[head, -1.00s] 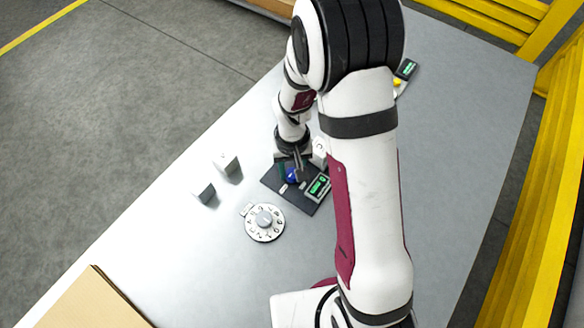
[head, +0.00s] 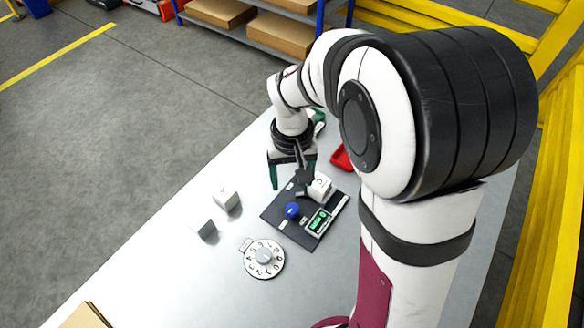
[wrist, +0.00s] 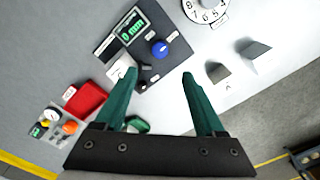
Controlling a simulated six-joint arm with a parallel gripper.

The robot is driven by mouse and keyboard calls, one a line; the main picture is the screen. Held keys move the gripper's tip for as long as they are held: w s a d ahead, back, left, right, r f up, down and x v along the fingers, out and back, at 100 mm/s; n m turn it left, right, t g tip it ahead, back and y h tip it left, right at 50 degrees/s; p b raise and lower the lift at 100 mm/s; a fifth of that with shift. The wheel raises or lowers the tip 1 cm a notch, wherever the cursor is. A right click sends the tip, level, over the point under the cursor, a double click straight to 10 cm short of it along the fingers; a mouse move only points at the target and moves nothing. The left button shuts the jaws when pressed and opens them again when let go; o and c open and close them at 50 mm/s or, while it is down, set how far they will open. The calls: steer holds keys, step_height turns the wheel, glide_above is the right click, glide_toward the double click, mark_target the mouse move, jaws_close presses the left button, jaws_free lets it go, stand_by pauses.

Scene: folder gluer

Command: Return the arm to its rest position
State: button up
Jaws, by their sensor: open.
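My gripper (head: 292,170) is open and empty in the head view, held above the table by the far left side of a dark panel. In the wrist view its two green fingers (wrist: 160,92) are spread wide with nothing between them. The dark panel (head: 277,224) carries a blue knob (head: 292,210), a green-lit display (head: 319,220) and a white block (head: 319,186). The panel also shows in the wrist view (wrist: 143,45), beyond the fingertips. My arm hides the right part of the table in the head view.
A numbered dial (head: 263,259) and two small blocks (head: 227,199) (head: 203,229) stand on the table (head: 180,270). A red tray (head: 341,158) lies behind the panel. Yellow rails (head: 555,200) run along the right. Cardboard boxes (head: 222,13) sit on a shelf behind.

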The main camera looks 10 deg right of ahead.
step_height(320, 180, up, 4)
steer(key=shift+f, duration=0.15)
stand_by(0.3)
steer(key=s+r+m+y, duration=0.1)
steer(key=s+r+m, duration=0.1)
steer(key=s, duration=0.8)
steer(key=s+r+m, duration=0.2)
steer(key=s+m, duration=0.1)
steer(key=s, duration=0.7)
steer(key=shift+s+d+y, duration=0.25)
steer(key=shift+s+y, duration=0.1)
steer(key=shift+y, duration=0.05)
stand_by(0.6)
